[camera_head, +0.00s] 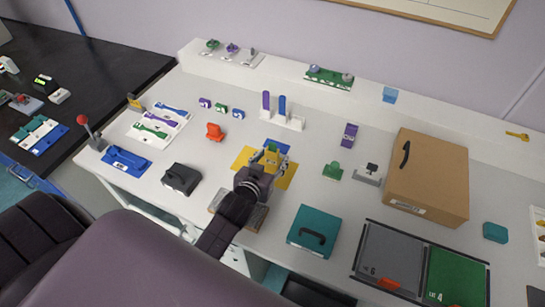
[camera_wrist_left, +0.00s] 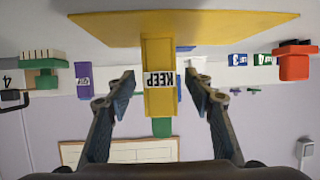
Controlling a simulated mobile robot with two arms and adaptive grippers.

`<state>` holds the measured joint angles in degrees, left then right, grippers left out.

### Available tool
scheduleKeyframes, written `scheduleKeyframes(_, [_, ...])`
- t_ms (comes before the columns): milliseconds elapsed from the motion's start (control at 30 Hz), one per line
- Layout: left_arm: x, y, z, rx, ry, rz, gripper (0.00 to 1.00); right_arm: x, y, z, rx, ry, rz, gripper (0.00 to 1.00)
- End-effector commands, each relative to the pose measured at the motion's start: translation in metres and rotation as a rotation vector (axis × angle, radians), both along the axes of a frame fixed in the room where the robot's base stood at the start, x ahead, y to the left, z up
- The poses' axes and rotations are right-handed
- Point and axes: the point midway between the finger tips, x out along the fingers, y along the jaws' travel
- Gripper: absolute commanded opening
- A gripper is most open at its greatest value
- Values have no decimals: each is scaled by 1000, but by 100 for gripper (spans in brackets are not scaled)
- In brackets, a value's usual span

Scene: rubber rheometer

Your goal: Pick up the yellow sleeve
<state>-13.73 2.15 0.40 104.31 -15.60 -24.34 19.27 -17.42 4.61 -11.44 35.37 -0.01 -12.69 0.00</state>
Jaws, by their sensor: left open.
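The yellow sleeve (camera_wrist_left: 159,75) stands on a yellow mat (camera_head: 245,157) near the middle of the table. It carries a white label reading KEEP, and a green part (camera_wrist_left: 162,127) sticks out of its end. The left wrist view is upside down, with the mat (camera_wrist_left: 185,24) at its top. My left gripper (camera_head: 268,162) is at the sleeve. In the left wrist view its open fingers (camera_wrist_left: 160,76) lie on either side of the sleeve, with a gap visible on both sides. In the head view the gripper partly hides the sleeve. My right gripper is not in view.
Behind the mat stands a white holder (camera_head: 290,122) with purple and blue upright pieces. A green piece (camera_head: 333,170), a cardboard box (camera_head: 427,174) and a teal box (camera_head: 314,230) are to the right.

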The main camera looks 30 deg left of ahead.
Motion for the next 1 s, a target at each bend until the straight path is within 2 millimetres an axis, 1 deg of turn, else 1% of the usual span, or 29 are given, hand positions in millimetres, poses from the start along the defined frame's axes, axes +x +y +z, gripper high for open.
scheduleKeyframes(33, [4, 1, 0, 0, -1, 0, 49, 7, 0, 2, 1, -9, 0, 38])
scheduleKeyframes(133, [7, 1, -3, 0, 0, 0, 49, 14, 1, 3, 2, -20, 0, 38])
scheduleKeyframes(367, [7, 1, -3, 0, -1, 0, 47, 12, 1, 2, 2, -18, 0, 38])
scheduleKeyframes(767, [7, 1, -3, -1, 0, 0, 3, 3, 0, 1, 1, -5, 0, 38])
scheduleKeyframes(1000, [7, 1, -2, -1, -1, 0, 3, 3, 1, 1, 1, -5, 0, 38])
